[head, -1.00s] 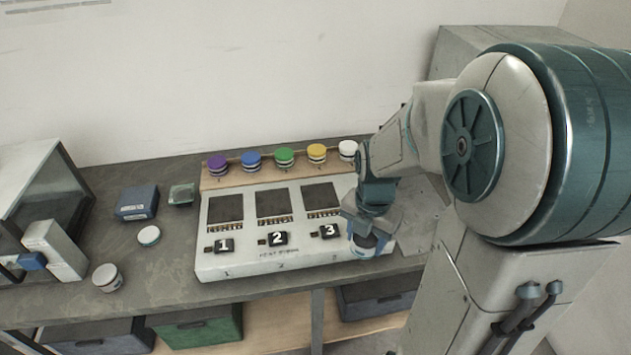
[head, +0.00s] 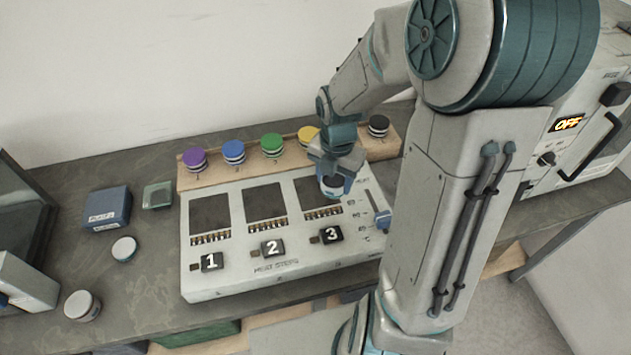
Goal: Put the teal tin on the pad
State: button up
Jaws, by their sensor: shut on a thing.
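My gripper (head: 335,173) is shut on a small round tin (head: 333,187) with a dark top and a pale and blue side. The jaws partly hide it, and its teal colour is hard to confirm. The tin is over the lower right part of the dark square pad (head: 312,192) above label 3. I cannot tell whether it touches the surface. Two more dark pads, above label 1 (head: 210,214) and label 2 (head: 265,200), lie bare on the same white panel (head: 290,285). Which pad the task means is not shown.
Several coloured round knobs (head: 233,152) line a wooden strip behind the panel. A blue-knobbed lever (head: 383,219) is at its right. Left are a blue box (head: 107,208), a greenish square case (head: 157,196) and two pale round tins (head: 124,249). My arm hides the panel's right end.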

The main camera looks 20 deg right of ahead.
send_over(316, 191)
notch_tip(316, 191, down, 4)
jog(key=shift+f, duration=2.1)
jog(key=shift+f, duration=0.25)
jog(key=o, duration=1)
jog(key=shift+r, duration=0.1)
